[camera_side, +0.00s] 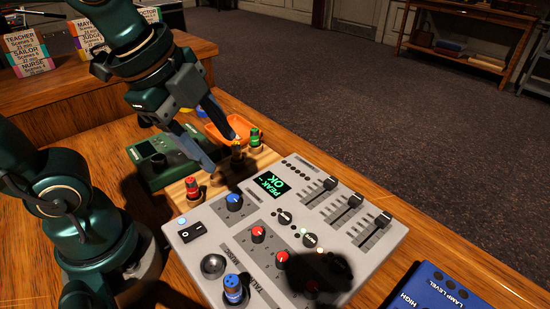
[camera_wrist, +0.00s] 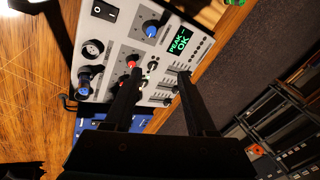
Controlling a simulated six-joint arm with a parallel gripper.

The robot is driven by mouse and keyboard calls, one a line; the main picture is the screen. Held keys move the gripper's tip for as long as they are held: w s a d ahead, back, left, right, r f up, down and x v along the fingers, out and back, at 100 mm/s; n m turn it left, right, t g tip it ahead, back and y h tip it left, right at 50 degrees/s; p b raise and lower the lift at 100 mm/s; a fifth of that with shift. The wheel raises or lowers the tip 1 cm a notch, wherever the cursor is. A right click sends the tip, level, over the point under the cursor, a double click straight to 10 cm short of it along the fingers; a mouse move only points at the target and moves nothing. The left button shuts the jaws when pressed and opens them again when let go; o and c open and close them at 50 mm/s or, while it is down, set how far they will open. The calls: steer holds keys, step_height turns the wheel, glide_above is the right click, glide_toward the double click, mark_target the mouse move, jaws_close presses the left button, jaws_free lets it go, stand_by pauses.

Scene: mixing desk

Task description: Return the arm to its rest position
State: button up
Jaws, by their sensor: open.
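My gripper (camera_side: 223,152) is open and empty, with its two fingers spread above the wooden block beside the mixing desk. In the wrist view my gripper (camera_wrist: 160,73) shows both dark fingers apart with nothing held between them. The grey mixing desk (camera_side: 200,240) lies on the wooden table, and its green screen (camera_side: 269,187) reads "PEAK - OK". It also shows in the wrist view (camera_wrist: 120,40). A blue plug (camera_side: 233,288) stands upright at the desk's near left corner. My upper arm is bent over the left side of the table.
A wooden block (camera_side: 181,204) carries red (camera_side: 192,188), gold (camera_side: 238,148) and green (camera_side: 256,138) plugs. A green box (camera_side: 165,160) and an orange tray (camera_side: 228,129) are close by. A blue box (camera_side: 432,287) lies at lower right. Labelled card boxes (camera_side: 27,52) stand behind.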

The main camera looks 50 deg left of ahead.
steer(key=shift+s+a+f+n+t, duration=0.15)
steer(key=shift+s+a+f+n, duration=0.25)
steer(key=shift+n, duration=1.85)
steer(key=shift+s+a+f+n+t, duration=0.2)
steer(key=shift+s+f+n, duration=0.25)
steer(key=shift+n, duration=1.85)
steer(key=shift+s+a+f+n+t, duration=0.15)
steer(key=shift+s+a+f+n, duration=0.25)
steer(key=shift+n, duration=1.85)
steer(key=shift+s+d, duration=0.1)
steer(key=shift+d, duration=0.05)
